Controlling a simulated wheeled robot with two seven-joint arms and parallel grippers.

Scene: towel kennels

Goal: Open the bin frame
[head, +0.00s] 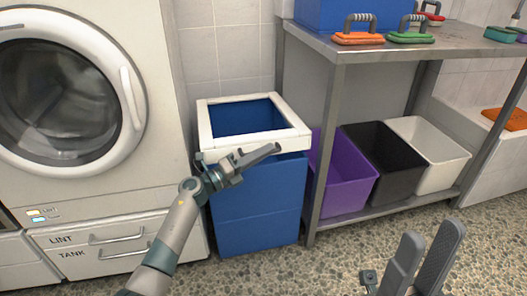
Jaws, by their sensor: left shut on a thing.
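The bin is a tall blue box (258,215) standing on the floor between the washing machine and the steel table. Its white square frame (205,128) lies on top, with the blue inside showing through the opening. My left gripper (268,151) is at the front edge of the frame and is shut on it; its fingers cover part of that edge. Whether the frame is lifted off the rim at all is hard to tell. My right gripper (430,240) is at the bottom right, away from the bin, with its two fingers apart and nothing seen between them.
The washing machine (150,30) stands close at the left. The steel table (345,52) at the right carries brushes and a blue box (345,12). Purple (345,180), black (385,165) and white (435,150) bins stand on its lower shelf. The pebbled floor in front is clear.

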